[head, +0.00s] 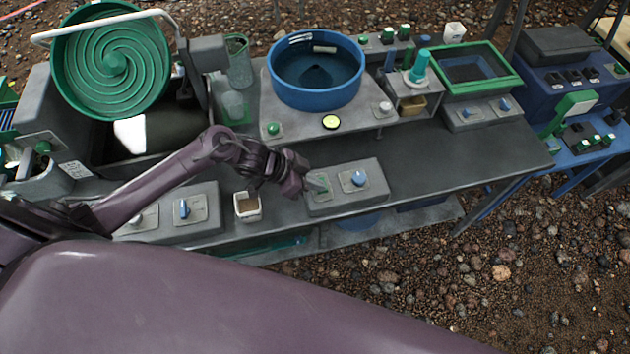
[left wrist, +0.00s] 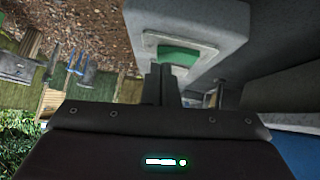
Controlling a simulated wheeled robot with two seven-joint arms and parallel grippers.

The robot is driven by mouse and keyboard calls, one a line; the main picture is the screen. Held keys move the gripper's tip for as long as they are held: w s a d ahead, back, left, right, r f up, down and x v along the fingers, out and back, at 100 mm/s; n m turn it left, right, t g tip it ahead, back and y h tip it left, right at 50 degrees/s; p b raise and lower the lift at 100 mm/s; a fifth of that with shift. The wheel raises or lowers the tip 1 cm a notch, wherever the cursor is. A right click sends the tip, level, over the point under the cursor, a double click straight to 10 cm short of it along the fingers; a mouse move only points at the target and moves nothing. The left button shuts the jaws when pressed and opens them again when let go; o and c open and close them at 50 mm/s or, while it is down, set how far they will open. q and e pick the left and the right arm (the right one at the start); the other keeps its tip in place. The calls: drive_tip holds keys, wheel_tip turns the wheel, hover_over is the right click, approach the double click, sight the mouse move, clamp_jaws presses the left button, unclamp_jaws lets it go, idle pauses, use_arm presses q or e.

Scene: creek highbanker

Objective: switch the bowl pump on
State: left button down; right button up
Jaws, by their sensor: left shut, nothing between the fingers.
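A grey control box (head: 345,202) stands at the front edge of the dark bench, below the blue bowl (head: 316,95). It carries a green switch on a pale plate (head: 317,184) and a blue knob (head: 358,178). No label is readable, so I cannot tell which switch runs the pump. My left gripper (head: 303,181) is shut and empty, right beside the green switch at its left. In the left wrist view the green switch (left wrist: 182,57) is just beyond the closed fingertips (left wrist: 160,72). I cannot tell whether they touch it. My right gripper is not in view.
A small white cup (head: 247,212) and another grey box with a blue knob (head: 185,209) stand left of my gripper. A green spiral wheel (head: 112,65) is at the back left. A green-framed tray (head: 480,68) is at the back right. The bench's right part (head: 450,155) is clear.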

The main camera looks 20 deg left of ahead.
use_arm(q)
drive_tip(key=shift+f, duration=0.15)
drive_tip(key=shift+s+f, duration=0.1)
drive_tip(key=shift+f, duration=0.15)
drive_tip(key=shift+r, duration=0.1)
idle(0.3)
drive_tip(key=shift+w+a+r, duration=0.2)
drive_tip(key=shift+w+a, duration=0.15)
drive_tip(key=shift+w, duration=0.4)
drive_tip(key=shift+r, duration=0.1)
